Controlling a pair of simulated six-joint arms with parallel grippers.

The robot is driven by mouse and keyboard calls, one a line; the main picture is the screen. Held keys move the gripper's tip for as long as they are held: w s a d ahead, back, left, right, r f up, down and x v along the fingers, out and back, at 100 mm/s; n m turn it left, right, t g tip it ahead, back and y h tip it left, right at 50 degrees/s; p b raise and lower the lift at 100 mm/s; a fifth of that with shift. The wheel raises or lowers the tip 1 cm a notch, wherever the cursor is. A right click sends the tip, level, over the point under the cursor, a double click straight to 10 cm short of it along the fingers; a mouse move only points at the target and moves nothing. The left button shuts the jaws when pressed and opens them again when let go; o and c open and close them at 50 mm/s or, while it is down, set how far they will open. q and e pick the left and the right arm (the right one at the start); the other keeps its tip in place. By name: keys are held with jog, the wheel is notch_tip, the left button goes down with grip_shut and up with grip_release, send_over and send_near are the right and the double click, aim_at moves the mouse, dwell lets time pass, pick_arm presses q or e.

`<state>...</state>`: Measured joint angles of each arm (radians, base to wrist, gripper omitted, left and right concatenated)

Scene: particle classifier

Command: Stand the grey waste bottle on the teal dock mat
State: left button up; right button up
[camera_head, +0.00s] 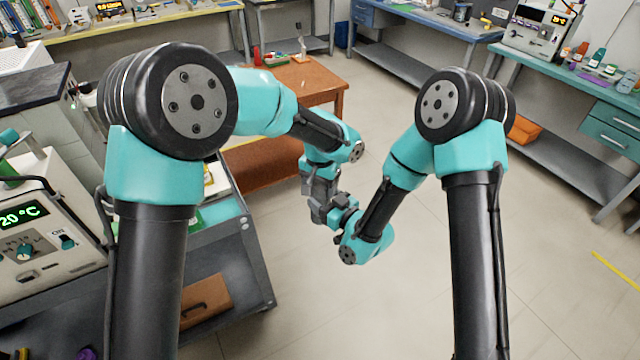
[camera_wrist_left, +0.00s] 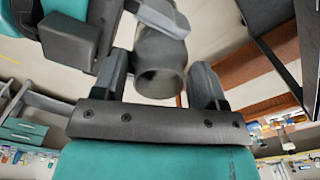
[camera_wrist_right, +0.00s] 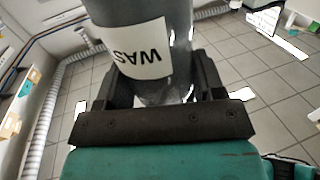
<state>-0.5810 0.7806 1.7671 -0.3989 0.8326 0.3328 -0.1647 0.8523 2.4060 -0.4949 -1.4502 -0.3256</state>
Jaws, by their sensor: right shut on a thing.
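The grey waste bottle (camera_wrist_right: 150,85) has a white label with upside-down "WAS" lettering in the right wrist view. My right gripper (camera_wrist_right: 158,82) is shut on it, with a finger on each side. In the left wrist view, a round end of the bottle (camera_wrist_left: 160,76) shows between the spread fingers of my left gripper (camera_wrist_left: 160,85), with a gap on at least one side. In the head view the two grippers meet over the floor, left (camera_head: 318,192) and right (camera_head: 340,215); the bottle is hard to make out there. A flat teal patch (camera_head: 218,212), possibly the dock mat, lies partly behind my left arm.
A grey bench (camera_head: 250,262) with an instrument (camera_head: 40,235) stands at the left. A brown wooden table (camera_head: 320,80) is behind the arms. Benches line the back and right. The floor between is clear.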

pick_arm(q)
jog(key=c, duration=0.6)
jog(key=shift+c, duration=0.6)
pick_arm(e)
jog(key=o, duration=1.1)
jog(key=shift+c, duration=0.2)
jog(key=s+d+f+m+g+h, duration=0.25)
jog(key=s+d+f, duration=0.2)
jog(key=f, duration=0.25)
jog(key=s+d+f+m+g+h, duration=0.2)
jog(key=s+d+f+g+h, duration=0.15)
jog(key=d+f, duration=0.35)
jog(key=s+d+f+m+g, duration=0.2)
jog(key=s+f+g, duration=0.1)
jog(key=s, duration=0.3)
jog(key=s+d+f+m+g+h, duration=0.1)
jog(key=s+d+f+m+g, duration=0.2)
jog(key=s, duration=0.4)
notch_tip(320, 180, down, 2)
jog(key=shift+s+d+f+g+h, duration=0.2)
jog(key=shift+s+g+h, duration=0.1)
jog(key=shift+g, duration=0.2)
